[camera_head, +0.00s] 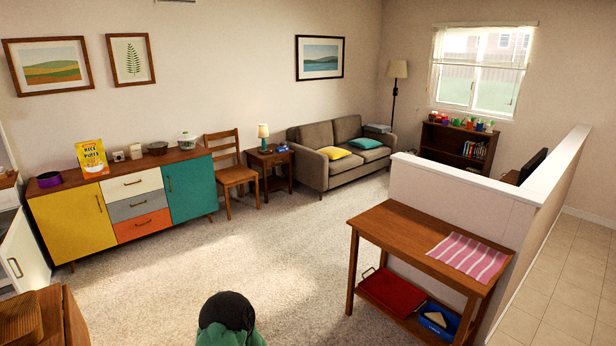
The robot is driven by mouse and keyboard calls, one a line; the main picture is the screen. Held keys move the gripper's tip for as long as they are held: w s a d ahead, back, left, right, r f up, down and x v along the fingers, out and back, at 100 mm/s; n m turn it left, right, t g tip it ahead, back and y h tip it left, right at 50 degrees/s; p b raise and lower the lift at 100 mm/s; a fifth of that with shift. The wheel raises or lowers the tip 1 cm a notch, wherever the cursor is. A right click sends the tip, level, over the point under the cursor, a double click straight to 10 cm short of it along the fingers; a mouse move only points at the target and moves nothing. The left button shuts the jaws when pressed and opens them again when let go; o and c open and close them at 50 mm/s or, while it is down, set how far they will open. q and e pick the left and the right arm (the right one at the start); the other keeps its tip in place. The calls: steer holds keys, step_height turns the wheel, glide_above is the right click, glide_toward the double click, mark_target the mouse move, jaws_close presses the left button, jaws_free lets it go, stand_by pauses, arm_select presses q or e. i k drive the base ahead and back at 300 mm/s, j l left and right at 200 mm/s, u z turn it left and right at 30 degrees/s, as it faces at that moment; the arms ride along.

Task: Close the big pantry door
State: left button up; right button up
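A white cabinet door (22,250) with a dark handle shows at the far left edge. It stands swung out at an angle from a pale cabinet that is mostly cut off by the picture edge. I cannot tell for sure that this is the big pantry door. The sideboard's yellow door (72,225) and teal door (188,190) look shut.
A brown wooden piece (50,318) fills the lower left corner, in front of the white door. Open carpet (200,262) lies before the sideboard. A wooden side table (400,225) and low white wall (455,183) stand at right. A chair (228,172) is farther back.

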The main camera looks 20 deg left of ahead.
mark_target(22, 258)
steer(key=i+j+u, duration=0.2)
steer(key=u, duration=0.25)
steer(key=i+j+u, duration=0.1)
steer(key=i+u, duration=0.6)
steer(key=u, duration=0.15)
steer(key=i+u, duration=0.3)
steer(key=u, duration=0.15)
steer(key=i+u, duration=0.2)
steer(key=i, duration=0.75)
steer(key=i+l+u, duration=0.15)
steer(key=i, duration=0.8)
steer(key=j, duration=0.05)
